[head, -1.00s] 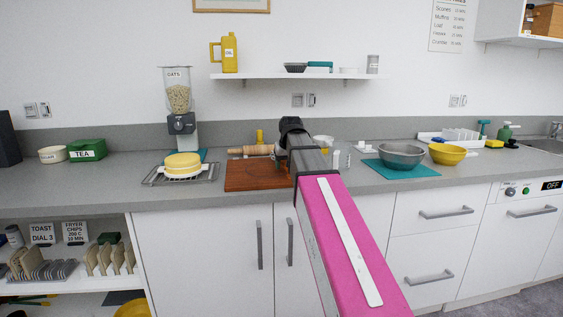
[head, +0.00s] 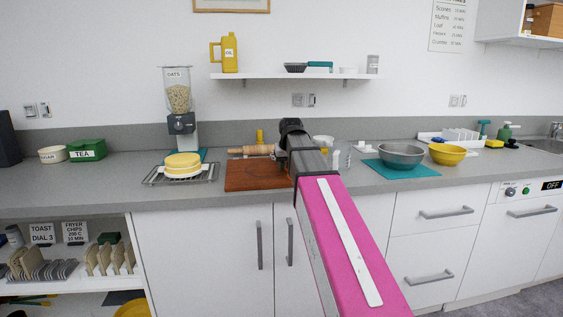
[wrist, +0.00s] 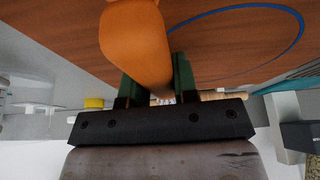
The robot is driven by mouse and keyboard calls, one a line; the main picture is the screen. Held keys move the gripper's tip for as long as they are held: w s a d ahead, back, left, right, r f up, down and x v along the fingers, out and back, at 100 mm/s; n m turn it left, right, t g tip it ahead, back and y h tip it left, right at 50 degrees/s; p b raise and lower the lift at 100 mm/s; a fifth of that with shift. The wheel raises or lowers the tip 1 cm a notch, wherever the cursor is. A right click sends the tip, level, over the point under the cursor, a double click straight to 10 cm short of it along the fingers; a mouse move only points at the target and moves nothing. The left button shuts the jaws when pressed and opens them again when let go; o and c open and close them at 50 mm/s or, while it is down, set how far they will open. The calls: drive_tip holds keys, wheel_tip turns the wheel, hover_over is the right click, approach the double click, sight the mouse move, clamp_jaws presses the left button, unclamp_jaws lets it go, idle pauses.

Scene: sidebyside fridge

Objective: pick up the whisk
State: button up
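The whisk shows in the wrist view as a thick orange handle (wrist: 135,40), with a little pale wire glimpsed beyond it between the fingers. My gripper (wrist: 157,82) has its two green fingers on either side of the handle, and they look closed against it. The handle is over the brown wooden board (wrist: 225,45), which also shows in the head view (head: 255,176). In the head view my pink arm and dark wrist hide the whisk and the fingertips.
A rolling pin (head: 252,150) lies behind the board. A rack with a yellow cake (head: 183,161) and the oats dispenser (head: 178,100) stand left. A grey bowl (head: 400,155) on a teal mat and a yellow bowl (head: 447,153) stand right. A shelf (head: 300,76) is above.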

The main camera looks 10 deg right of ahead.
drive_tip(key=shift+r, duration=0.2)
drive_tip(key=shift+r, duration=0.7)
wheel_tip(320, 180, up, 3)
drive_tip(key=shift+w+f, duration=0.1)
drive_tip(key=s+a+r, duration=0.6)
drive_tip(key=a+r, duration=0.1)
drive_tip(key=a, duration=0.3)
drive_tip(key=shift+s, duration=0.15)
drive_tip(key=o, duration=0.4)
drive_tip(key=c, duration=0.4)
drive_tip(key=shift+o, duration=0.2)
